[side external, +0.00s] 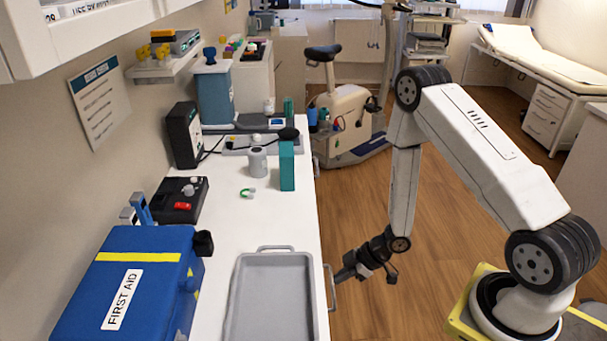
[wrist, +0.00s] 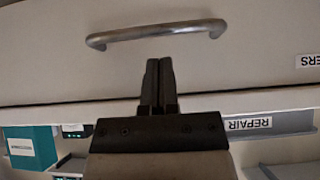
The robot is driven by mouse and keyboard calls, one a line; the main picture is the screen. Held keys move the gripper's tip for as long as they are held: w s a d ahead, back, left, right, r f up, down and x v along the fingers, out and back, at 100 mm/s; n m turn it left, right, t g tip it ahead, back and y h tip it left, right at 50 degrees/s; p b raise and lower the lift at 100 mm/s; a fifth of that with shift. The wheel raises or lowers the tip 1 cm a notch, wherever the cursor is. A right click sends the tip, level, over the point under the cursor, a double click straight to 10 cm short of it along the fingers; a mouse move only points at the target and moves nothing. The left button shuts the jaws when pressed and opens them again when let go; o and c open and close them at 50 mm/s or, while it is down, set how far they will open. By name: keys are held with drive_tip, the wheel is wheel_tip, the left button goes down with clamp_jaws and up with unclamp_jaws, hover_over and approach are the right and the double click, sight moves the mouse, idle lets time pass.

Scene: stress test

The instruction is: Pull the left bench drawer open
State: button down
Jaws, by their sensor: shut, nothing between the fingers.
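A drawer handle (side external: 332,287), a pale metal bar, stands out from the bench's front side in the side view. In the wrist view the handle (wrist: 157,33) spans the top of the picture on a pale drawer front (wrist: 55,75). The drawer looks closed. My gripper (side external: 342,276) is beside the handle in the side view. In the wrist view my gripper (wrist: 159,62) has its dark fingers shut together, with the tips short of the bar in the picture and not around it. I cannot tell if they touch anything.
The bench top carries a grey tray (side external: 233,287) near the edge, a blue first aid case (side external: 80,280) and a teal box (side external: 287,170). Upside-down labels, one reading REPAIR (wrist: 248,124), show in the wrist view.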

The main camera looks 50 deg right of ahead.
sight(331, 284)
drive_tip(key=shift+x, duration=2.05)
drive_tip(key=shift+s+d, duration=0.1)
drive_tip(key=s+d, duration=1.3)
drive_tip(key=shift+s+d, duration=0.4)
drive_tip(key=shift+r, duration=0.1)
wheel_tip(331, 284, up, 9)
drive_tip(key=s+d, duration=0.1)
drive_tip(key=shift+s+d, duration=0.2)
drive_tip(key=shift+r, duration=0.1)
